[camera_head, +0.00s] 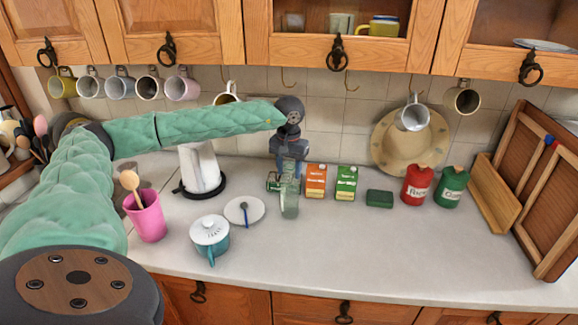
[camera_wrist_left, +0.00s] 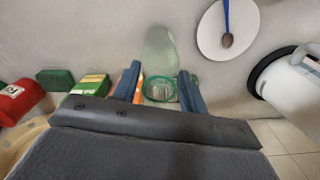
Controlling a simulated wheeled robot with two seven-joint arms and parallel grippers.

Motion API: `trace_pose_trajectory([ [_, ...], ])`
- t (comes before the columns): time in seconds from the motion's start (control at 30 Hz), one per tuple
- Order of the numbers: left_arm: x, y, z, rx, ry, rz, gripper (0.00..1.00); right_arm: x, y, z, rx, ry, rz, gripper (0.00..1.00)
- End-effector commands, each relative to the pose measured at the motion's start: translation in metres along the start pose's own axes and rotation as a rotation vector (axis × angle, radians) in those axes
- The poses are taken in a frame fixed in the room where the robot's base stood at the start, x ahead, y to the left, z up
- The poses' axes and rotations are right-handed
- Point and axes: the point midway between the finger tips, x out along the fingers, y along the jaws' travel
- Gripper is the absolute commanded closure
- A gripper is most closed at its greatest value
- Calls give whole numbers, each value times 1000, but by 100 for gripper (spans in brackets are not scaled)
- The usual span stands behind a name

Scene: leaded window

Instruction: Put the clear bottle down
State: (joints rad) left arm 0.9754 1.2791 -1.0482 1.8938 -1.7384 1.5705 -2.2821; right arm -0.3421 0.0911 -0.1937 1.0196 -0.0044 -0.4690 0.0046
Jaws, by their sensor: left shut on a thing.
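The clear bottle (camera_head: 290,200) is pale green and see-through. It looks upright in the head view, at the middle of the counter. My left gripper (camera_head: 289,168) is above it, pointing down, shut on its upper part. In the left wrist view the bottle (camera_wrist_left: 160,48) stretches away from between the two blue fingers of the left gripper (camera_wrist_left: 159,80). A green rim shows between the fingers. I cannot tell whether the bottle's base touches the counter (camera_head: 350,250). My right gripper is not in view.
An orange carton (camera_head: 316,181) and a green carton (camera_head: 346,183) stand close right of the bottle. A small green tin (camera_head: 273,182) is close left. A white plate with a spoon (camera_head: 236,211) and a teal lidded pot (camera_head: 209,238) lie left. The front counter is clear.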

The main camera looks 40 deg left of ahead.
Motion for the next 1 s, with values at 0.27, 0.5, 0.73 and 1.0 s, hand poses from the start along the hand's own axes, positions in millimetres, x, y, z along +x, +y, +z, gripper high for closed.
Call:
trace_pose_trajectory([
  [0.27, 1, 0, 0, 0, 0, 0, 90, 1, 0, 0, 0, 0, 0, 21],
  [0.5, 2, 0, 0, 0, 0, 0, 34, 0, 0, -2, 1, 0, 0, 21],
  [0.73, 1, 0, 0, 0, 0, 0, 34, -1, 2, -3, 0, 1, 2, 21],
  [1.0, -12, 0, -1, 0, 3, 0, 34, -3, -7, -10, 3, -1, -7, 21],
])
